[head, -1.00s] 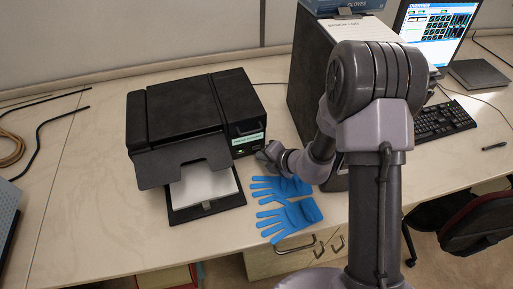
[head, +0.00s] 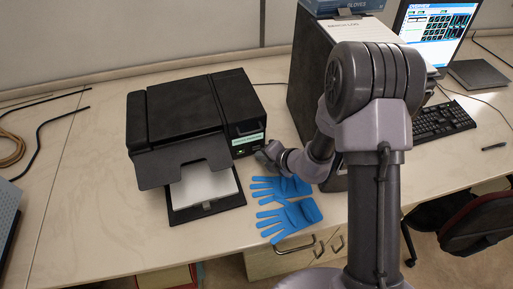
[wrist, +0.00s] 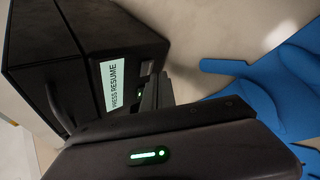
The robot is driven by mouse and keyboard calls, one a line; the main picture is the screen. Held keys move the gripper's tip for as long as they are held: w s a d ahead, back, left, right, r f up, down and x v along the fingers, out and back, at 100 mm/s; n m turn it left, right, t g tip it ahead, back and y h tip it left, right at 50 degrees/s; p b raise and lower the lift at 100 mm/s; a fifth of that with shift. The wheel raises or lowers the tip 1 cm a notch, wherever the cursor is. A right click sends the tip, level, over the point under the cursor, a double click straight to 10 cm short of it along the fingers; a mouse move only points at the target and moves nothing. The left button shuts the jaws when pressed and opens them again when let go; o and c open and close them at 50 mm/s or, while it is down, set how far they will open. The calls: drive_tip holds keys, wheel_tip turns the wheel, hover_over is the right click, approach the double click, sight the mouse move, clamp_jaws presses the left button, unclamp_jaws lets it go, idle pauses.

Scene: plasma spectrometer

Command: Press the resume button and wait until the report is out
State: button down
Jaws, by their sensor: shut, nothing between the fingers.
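The black printer (head: 185,110) stands on the bench at the left of the head view. Paper (head: 203,186) lies in its front tray (head: 228,202). A pale green label (head: 248,138) is on its front right corner; in the wrist view the label (wrist: 113,85) reads PRESS RESUME. A small green light shows beside the label in the wrist view. My gripper (head: 262,155) is shut and empty, close in front of that corner, just below the label. In the wrist view its fingers (wrist: 157,90) hide the resume button area, so I cannot tell whether they touch it.
Two blue gloves (head: 285,200) lie on the bench right of the tray, close under my gripper. A dark cabinet (head: 308,80) stands behind my arm, with a monitor (head: 437,28) and keyboard (head: 443,120) at its right. Black cables lie at the left.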

drive_tip(key=shift+w+a, duration=0.1)
drive_tip(key=shift+w, duration=0.15)
drive_tip(key=shift+w+a, duration=0.1)
drive_tip(key=shift+w, duration=0.25)
idle(0.5)
idle(0.3)
drive_tip(key=shift+s+d, duration=0.3)
drive_tip(key=shift+s, duration=0.45)
